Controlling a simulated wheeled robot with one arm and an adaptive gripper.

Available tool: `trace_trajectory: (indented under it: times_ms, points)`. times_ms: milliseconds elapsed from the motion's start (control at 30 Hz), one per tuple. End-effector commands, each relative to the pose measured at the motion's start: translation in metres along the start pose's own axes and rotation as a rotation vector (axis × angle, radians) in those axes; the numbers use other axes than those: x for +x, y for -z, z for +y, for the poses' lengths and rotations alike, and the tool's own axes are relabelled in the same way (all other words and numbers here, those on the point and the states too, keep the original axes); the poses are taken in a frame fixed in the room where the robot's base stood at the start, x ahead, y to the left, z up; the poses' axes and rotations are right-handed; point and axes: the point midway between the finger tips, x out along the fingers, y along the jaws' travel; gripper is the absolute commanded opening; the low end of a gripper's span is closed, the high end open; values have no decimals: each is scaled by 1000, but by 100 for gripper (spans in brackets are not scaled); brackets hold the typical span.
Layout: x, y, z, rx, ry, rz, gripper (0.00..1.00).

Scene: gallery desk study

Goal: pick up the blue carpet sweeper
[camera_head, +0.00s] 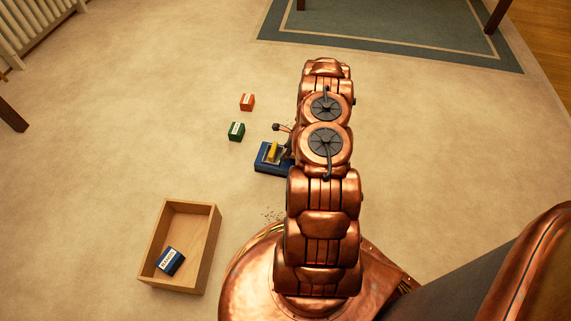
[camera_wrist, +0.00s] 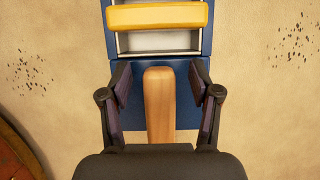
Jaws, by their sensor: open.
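The blue carpet sweeper (camera_head: 271,161) lies on the pale carpet, partly hidden behind my copper arm in the head view. In the wrist view its blue body (camera_wrist: 202,38) has a yellow bar across a silver-framed opening, and a wooden handle (camera_wrist: 159,98) points toward my gripper. My gripper (camera_wrist: 160,84) is open. Its two dark fingers stand on either side of the wooden handle, over the blue body, with a gap on each side. I cannot tell the height of the fingertips above the sweeper. In the head view my gripper is mostly hidden by my arm.
A wooden box (camera_head: 205,246) with a blue labelled block (camera_head: 170,261) inside stands at lower left. An orange block (camera_head: 247,102) and a green block (camera_head: 236,131) lie beyond the sweeper. Dark specks (camera_wrist: 290,45) lie on the carpet. The carpet to the left is mostly clear.

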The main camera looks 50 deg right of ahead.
Motion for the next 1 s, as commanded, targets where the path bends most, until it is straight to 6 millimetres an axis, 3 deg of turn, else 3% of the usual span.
trace_trajectory:
  times_ms: [100, 300, 900, 1000]
  points:
    - [11, 1, 1, 2, -2, 0, 62]
    - [10, 0, 1, 2, -1, 0, 62]
    - [10, 0, 1, 1, -2, 0, 1]
    - [10, 0, 1, 1, -2, 0, 0]
